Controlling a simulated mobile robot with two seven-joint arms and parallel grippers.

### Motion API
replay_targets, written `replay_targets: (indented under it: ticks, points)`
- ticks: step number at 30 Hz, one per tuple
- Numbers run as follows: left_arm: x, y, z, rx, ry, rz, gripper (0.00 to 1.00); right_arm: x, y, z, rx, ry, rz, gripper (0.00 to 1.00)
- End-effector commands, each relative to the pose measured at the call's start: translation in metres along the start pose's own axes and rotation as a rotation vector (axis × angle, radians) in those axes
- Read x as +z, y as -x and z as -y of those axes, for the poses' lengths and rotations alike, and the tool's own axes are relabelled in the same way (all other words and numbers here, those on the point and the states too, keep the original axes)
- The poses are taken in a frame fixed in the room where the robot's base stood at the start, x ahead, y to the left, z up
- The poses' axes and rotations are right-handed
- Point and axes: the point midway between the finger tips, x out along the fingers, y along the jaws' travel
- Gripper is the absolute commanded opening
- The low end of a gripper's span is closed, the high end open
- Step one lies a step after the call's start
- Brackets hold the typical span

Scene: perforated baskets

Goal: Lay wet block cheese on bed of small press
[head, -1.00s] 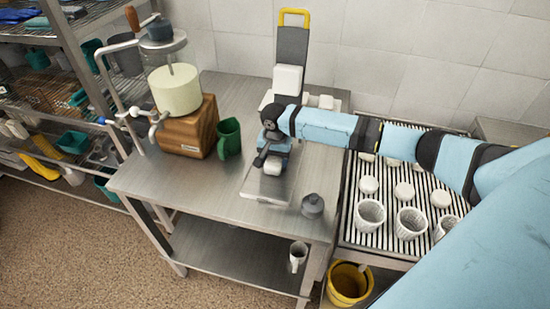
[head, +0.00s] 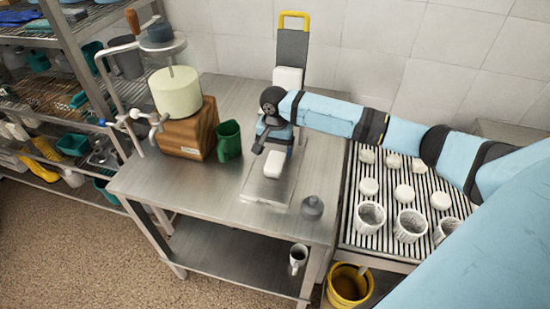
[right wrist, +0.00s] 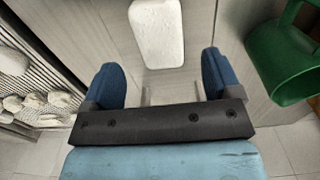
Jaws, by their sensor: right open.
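A white block of cheese (head: 276,165) lies on a flat metal plate (head: 262,190) on the steel table. In the right wrist view the block (right wrist: 157,32) shows on the plate beyond my fingertips, not between them. My right gripper (head: 268,149) is open and empty, just above and behind the block; its two blue fingers are spread in the right wrist view (right wrist: 160,70). A press with a wooden base (head: 190,140) and a cream cylinder (head: 176,92) stands to the left. I cannot tell whether the plate belongs to a press. My left gripper is not in view.
A green mug (head: 229,141) stands left of the plate and a grey lidded pot (head: 312,208) to its right. A yellow-handled grey panel (head: 292,55) stands behind, with a white block before it. A slatted rack (head: 385,240) of cups is at right.

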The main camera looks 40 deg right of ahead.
Motion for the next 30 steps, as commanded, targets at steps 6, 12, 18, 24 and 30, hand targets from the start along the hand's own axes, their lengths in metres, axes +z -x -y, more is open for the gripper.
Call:
replay_targets:
  ticks: [6,12,18,24,30]
  points:
    - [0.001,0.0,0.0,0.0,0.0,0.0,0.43,-0.001,0.043,0.0,-0.001,-0.001,0.0,0.84]
    - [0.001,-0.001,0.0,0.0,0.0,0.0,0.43,0.0,0.061,0.0,-0.001,-0.001,0.0,0.84]
    - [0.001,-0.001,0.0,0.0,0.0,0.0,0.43,0.0,0.063,0.0,0.0,-0.001,0.001,0.84]
    - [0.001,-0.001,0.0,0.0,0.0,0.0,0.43,0.0,0.063,0.0,0.0,-0.001,0.0,0.84]
    - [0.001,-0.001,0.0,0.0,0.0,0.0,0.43,0.001,0.062,0.0,0.0,0.004,0.001,0.84]
